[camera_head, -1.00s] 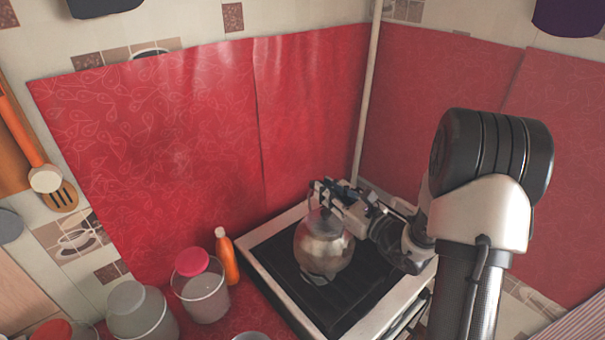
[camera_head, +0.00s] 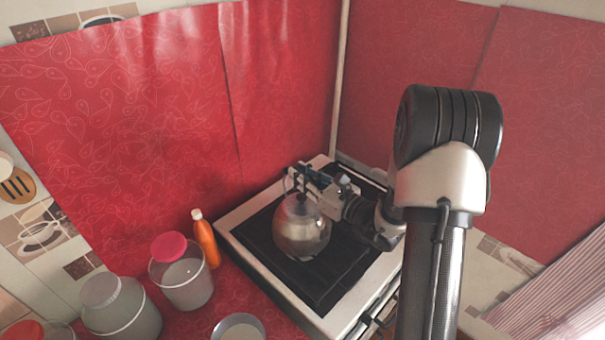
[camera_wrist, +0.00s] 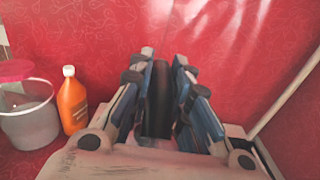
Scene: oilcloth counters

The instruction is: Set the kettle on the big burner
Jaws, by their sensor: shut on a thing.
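The kettle (camera_head: 302,232), round and shiny metal, is over the dark top of the stove (camera_head: 325,278) in the head view. It looks upright; I cannot tell whether its base touches the stove or hangs slightly above. My gripper (camera_head: 299,187) is at the kettle's top, shut on its handle, with my arm reaching in from the right. In the wrist view my gripper (camera_wrist: 160,85) has a dark strip, apparently the handle (camera_wrist: 158,105), between its fingers. The big burner cannot be made out; the kettle and dark surface hide any burner outlines.
Left of the stove stand an orange bottle (camera_head: 206,240), a clear bucket with a pink lid (camera_head: 182,280), a grey-lidded jar (camera_head: 120,310) and a metal bowl (camera_head: 238,328). Red oilcloth walls (camera_head: 180,110) close in behind. A pale pole (camera_head: 340,80) rises at the corner.

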